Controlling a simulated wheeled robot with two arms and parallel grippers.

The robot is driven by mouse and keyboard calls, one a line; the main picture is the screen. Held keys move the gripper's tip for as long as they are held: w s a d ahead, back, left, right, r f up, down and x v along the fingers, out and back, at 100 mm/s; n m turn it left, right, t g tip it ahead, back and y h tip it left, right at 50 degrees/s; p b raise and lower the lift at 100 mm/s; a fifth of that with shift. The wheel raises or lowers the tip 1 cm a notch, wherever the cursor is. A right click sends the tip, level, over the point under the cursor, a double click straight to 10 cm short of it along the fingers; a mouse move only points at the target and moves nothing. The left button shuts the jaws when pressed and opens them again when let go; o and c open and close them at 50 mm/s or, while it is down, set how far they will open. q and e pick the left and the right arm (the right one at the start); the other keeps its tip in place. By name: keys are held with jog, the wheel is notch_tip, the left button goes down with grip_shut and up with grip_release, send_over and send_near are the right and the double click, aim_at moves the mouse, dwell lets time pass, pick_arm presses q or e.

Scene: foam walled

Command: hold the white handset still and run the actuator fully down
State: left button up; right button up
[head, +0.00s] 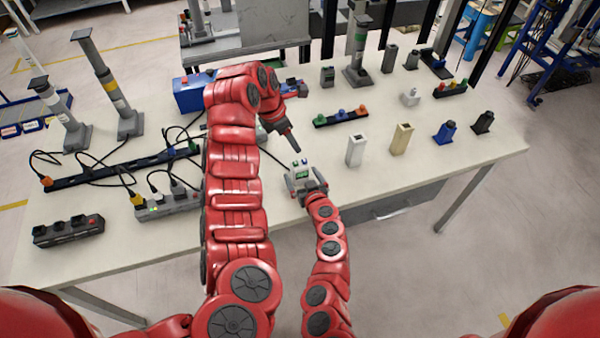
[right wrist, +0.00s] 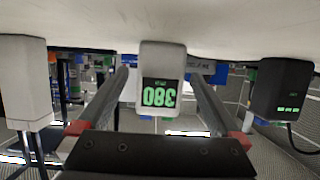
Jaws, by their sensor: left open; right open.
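The white handset (head: 301,182), with a green display and small coloured buttons on top, stands near the table's front edge in the head view. Tall grey lifting columns stand at the back left (head: 107,75) and back middle (head: 357,48); I cannot tell which is the actuator.
A white block (head: 356,151) and a cream block (head: 402,139) stand right of the handset. Black strips (head: 120,170) with cables and a grey box (head: 168,207) lie at the left. A button strip (head: 340,117) lies behind. The front right of the table is clear.

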jog(key=shift+x, duration=1.1)
jog(key=shift+f, duration=0.1)
jog(key=c, duration=1.4)
pick_arm(q)
jog(key=shift+c, duration=0.7)
pick_arm(e)
jog(key=shift+c, duration=0.7)
pick_arm(q)
grip_shut()
